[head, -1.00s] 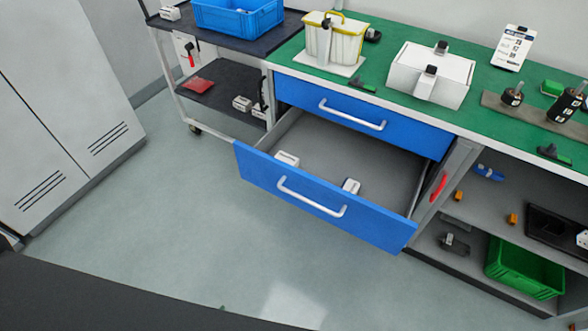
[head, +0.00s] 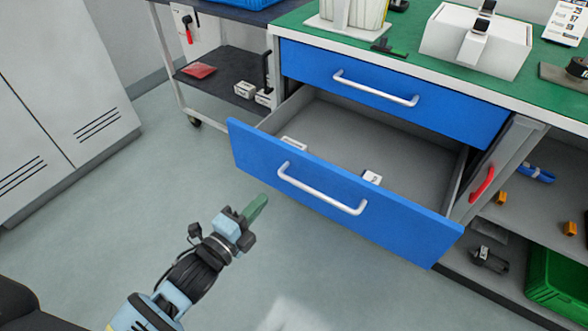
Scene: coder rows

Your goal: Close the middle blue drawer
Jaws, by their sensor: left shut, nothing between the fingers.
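The middle blue drawer (head: 335,222) is pulled well out of the bench in the head view. Its silver bar handle (head: 322,190) is on the front panel. Two small white boxes show inside, one near the left (head: 293,143) and one near the middle (head: 372,178). The blue drawer above it (head: 385,85) is shut. My left gripper (head: 256,208) is shut and empty, with green fingers pointing up and right. It shows in front of the drawer's left part, apart from the front panel in the picture. My right gripper is not in view.
The green bench top (head: 405,52) carries a white box device (head: 440,40). A dark shelf cart (head: 222,85) stands to the left. Open shelves with a green crate (head: 555,280) and a red handle (head: 482,184) are at the right. Grey floor in front is clear.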

